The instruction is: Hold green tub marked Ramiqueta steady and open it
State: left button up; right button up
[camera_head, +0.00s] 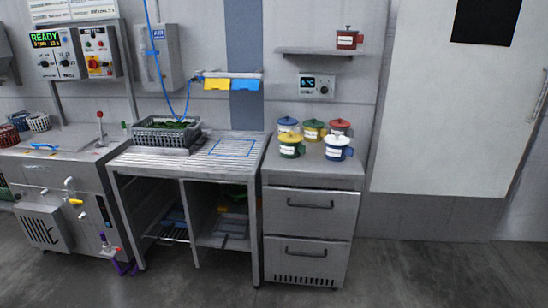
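Several small lidded tubs with white labels stand on top of the steel drawer cabinet (311,200). The labels are too small to read, so I cannot tell which is marked Ramiqueta. All lids appear to be on. Neither of my grippers is in view.
A slatted steel table (215,150) with a grey crate (166,132) of greens stands left of the cabinet. A wall shelf (320,51) with a reddish-brown tub (348,39) hangs above. The floor in front is clear.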

aim_at(287, 151)
jog(key=i+l+u, duration=0.5)
jog(key=l+u, duration=0.3)
